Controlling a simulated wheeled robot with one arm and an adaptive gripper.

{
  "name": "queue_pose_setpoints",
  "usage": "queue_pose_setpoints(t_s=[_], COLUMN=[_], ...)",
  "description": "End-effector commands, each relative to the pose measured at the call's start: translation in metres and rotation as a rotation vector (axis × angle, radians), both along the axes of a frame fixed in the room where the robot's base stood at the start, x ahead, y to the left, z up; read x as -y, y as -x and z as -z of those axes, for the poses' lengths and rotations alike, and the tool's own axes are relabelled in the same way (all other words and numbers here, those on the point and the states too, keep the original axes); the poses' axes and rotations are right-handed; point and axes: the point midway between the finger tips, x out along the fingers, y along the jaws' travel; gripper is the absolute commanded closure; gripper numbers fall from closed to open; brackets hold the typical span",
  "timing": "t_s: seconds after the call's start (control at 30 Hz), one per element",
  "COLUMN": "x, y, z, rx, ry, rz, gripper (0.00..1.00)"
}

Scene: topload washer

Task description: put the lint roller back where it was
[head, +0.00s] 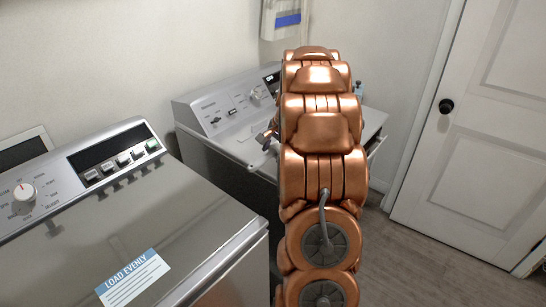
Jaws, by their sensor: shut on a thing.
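My copper arm stands in the middle of the head view and covers much of the far washer's top. A small dark and copper piece, which looks like part of my gripper (268,135), pokes out left of the arm, over the front of the far machine. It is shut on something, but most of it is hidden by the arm. I cannot make out the lint roller itself. The far white machine (205,112) has a control panel with a dial at its back. Its top shows to the left and right of my arm.
A grey topload washer (180,200) with a "LOAD EVENLY" label stands at the near left. A small bluish item (358,89) stands right of my arm at the far machine. A white door (490,130) is at the right. Grey floor (430,255) lies clear before it.

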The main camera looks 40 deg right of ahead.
Motion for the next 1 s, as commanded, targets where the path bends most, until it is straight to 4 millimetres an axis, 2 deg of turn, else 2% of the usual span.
queue_pose_setpoints(t_s=[0.17,0.43,0.8,0.83,1.0], x=[-0.001,-0.001,-0.001,0.000,0.000], y=[-0.003,-0.002,-0.002,-0.002,-0.002], z=[0.005,0.034,0.039,0.039,0.038], rx=[-0.001,-0.002,0.000,0.000,0.000], ry=[-0.003,-0.004,-0.002,-0.001,-0.001], rz=[0.000,0.001,0.000,0.001,0.001], gripper=[0.75,0.75,0.75,0.45,0.28])
